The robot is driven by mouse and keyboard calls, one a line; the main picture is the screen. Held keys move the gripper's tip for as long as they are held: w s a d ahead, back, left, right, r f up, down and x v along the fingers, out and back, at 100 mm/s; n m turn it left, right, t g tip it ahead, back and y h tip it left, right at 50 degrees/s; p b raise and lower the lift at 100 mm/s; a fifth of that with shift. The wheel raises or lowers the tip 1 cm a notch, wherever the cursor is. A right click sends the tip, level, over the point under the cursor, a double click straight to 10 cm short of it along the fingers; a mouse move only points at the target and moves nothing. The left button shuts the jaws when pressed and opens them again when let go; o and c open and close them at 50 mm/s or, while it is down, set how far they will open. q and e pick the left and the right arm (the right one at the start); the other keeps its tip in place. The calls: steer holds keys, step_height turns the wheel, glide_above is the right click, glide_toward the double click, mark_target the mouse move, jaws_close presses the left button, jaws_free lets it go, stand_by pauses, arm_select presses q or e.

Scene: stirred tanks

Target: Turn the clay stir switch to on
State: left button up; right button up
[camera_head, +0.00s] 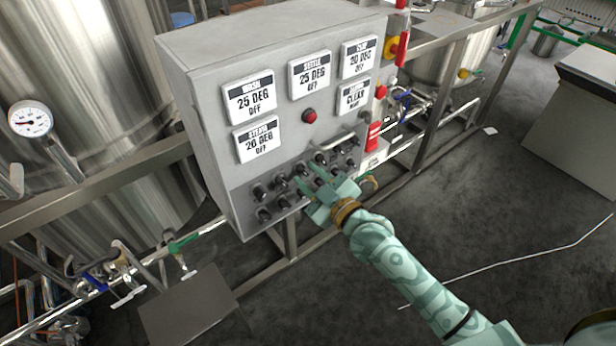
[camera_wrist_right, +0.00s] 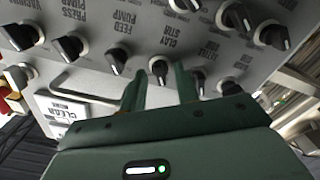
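The clay stir switch (camera_wrist_right: 158,68) is a black rotary knob with a white pointer line, on the grey panel below a label that seems to read CLAY STIR. In the right wrist view it shows between the tips of my right gripper (camera_wrist_right: 160,85). The two green fingers stand apart on either side of it, and I cannot tell whether they touch it. In the head view my right gripper (camera_head: 316,188) reaches the knob rows at the panel's lower part and hides some knobs. My left gripper is not in view.
The control box (camera_head: 222,178) carries several displays, a red button (camera_head: 310,116) and rows of similar knobs. A feed pump knob (camera_wrist_right: 115,60) and others sit close beside my fingers. A metal tank (camera_head: 70,90) stands at left. Open floor (camera_head: 500,210) lies at right.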

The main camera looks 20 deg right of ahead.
steer(key=shift+w+a, duration=0.1)
steer(key=shift+w, duration=0.15)
jaws_close()
